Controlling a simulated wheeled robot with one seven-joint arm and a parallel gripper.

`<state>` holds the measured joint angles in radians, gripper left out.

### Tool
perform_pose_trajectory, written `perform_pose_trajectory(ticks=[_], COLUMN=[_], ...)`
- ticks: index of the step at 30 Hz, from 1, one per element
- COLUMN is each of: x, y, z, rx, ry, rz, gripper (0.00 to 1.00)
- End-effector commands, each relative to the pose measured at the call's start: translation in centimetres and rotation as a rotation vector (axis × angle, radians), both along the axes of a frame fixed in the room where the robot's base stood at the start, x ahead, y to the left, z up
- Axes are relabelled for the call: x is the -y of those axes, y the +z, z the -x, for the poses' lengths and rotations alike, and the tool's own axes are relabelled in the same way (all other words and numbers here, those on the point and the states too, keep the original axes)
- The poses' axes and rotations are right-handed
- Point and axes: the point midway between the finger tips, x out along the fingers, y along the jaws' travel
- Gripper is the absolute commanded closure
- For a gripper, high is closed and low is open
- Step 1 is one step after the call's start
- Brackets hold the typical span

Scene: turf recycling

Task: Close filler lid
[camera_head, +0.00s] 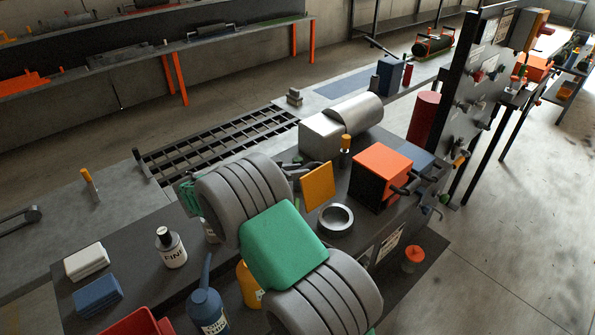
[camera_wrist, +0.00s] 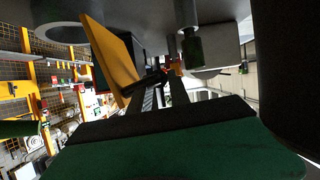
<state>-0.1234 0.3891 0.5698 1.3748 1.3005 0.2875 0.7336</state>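The filler lid looks to be the yellow-orange square plate (camera_head: 318,187), standing steeply tilted beside the round grey filler ring (camera_head: 336,219), whose opening is uncovered. In the wrist view the plate (camera_wrist: 108,58) slants at the upper left, next to the ring (camera_wrist: 62,30). My gripper (camera_wrist: 163,88) shows as dark narrow fingers at the centre of the wrist view, to the right of the plate. In the head view my grey and green arm hides most of the gripper, behind and left of the plate. Contact with the plate and finger opening are unclear.
An orange-topped black box (camera_head: 381,176) with dark handles stands right of the plate. A grey cylinder (camera_head: 357,113) and an orange-capped post (camera_head: 345,150) stand behind. Bottles (camera_head: 171,249) and small blocks (camera_head: 97,294) sit at left. A slotted grate (camera_head: 220,141) lies farther back.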

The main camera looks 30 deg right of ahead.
Motion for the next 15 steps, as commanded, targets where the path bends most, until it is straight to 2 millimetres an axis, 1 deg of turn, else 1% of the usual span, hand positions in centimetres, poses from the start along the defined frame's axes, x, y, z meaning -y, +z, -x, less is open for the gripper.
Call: perform_pose_trajectory(ticks=[1, 3, 15], x=[0.0, 0.01, 0.0], y=[0.01, 0.02, 0.03], z=[0.0, 0.0, 0.0], rx=[0.0, 0.0, 0.0], ry=[0.0, 0.0, 0.0], rz=[0.0, 0.0, 0.0], gripper=[0.94, 1.0, 1.0])
